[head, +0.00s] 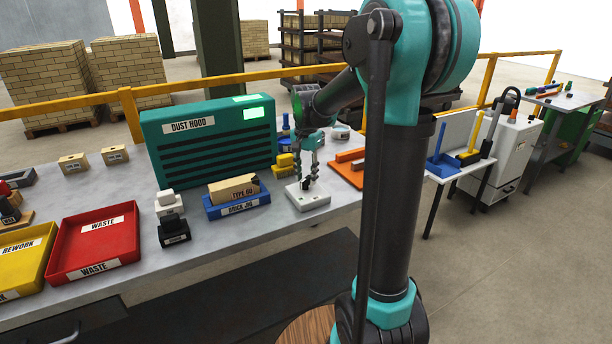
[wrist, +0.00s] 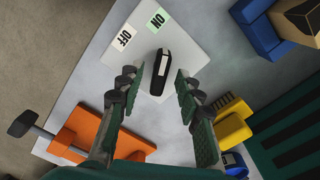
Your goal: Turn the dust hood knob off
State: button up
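The dust hood knob (wrist: 161,72) is a black bar with a pale stripe, on a white plate (wrist: 182,35) in the wrist view. Its upper end points roughly toward the ON label (wrist: 158,18); the OFF label (wrist: 124,38) is to the left. My gripper (wrist: 158,84) is open, with a finger on each side of the knob and gaps visible on both sides. In the head view my gripper (head: 307,178) points down over the white plate (head: 309,200), largely hiding the knob. The teal dust hood (head: 160,150) has a lit green panel (head: 251,113).
The blue brick jig (head: 236,208) with a brick (head: 234,188) stands left of the plate. An orange fixture (head: 348,168) lies to its right, and a yellow object (head: 284,163) is behind. Red (head: 60,262) and yellow trays (head: 38,250) sit at far left.

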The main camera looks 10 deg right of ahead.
grip_shut()
dwell(0.3)
jog(key=shift+n, duration=0.3)
jog(key=n, duration=1.1)
dwell(0.3)
jog(key=shift+n, duration=0.3)
grip_release()
